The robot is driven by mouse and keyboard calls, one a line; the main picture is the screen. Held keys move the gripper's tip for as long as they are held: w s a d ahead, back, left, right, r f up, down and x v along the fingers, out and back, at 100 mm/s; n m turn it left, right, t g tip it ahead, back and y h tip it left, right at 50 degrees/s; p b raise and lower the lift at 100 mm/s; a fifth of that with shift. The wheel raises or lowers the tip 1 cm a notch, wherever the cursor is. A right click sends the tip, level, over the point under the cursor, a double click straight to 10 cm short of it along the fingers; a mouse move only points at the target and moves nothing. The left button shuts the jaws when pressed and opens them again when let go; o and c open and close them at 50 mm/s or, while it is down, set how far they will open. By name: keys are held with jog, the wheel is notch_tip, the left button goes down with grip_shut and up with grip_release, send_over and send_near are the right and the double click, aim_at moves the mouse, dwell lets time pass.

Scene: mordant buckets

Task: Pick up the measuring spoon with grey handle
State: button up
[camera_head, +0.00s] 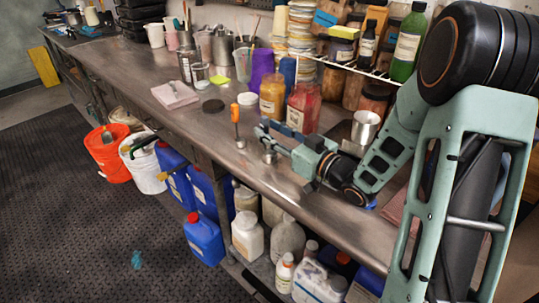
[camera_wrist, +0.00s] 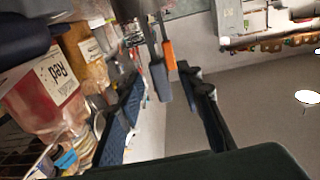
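The measuring spoon with a grey handle shows in the wrist view, its dark grey handle (camera_wrist: 160,76) lying between my two fingertips with a gap on each side. In the head view its small metal bowl (camera_head: 270,157) rests on the steel counter, and its handle is mostly hidden by my fingers. My gripper (camera_head: 272,135) is low over the counter, open around the handle; in the wrist view its fingers (camera_wrist: 162,75) stand apart. A similar spoon with an orange handle (camera_head: 235,115) stands upright just left of it, and it also shows in the wrist view (camera_wrist: 169,55).
A red jar (camera_head: 303,107) and an amber jar (camera_head: 272,97) stand close behind my gripper. A dark round disc (camera_head: 213,106) lies to the left. A metal cup (camera_head: 366,127) stands behind my forearm. The steel counter (camera_head: 200,123) has free room towards its front edge.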

jog(key=shift+c, duration=0.5)
grip_shut()
jog(key=shift+r, duration=0.15)
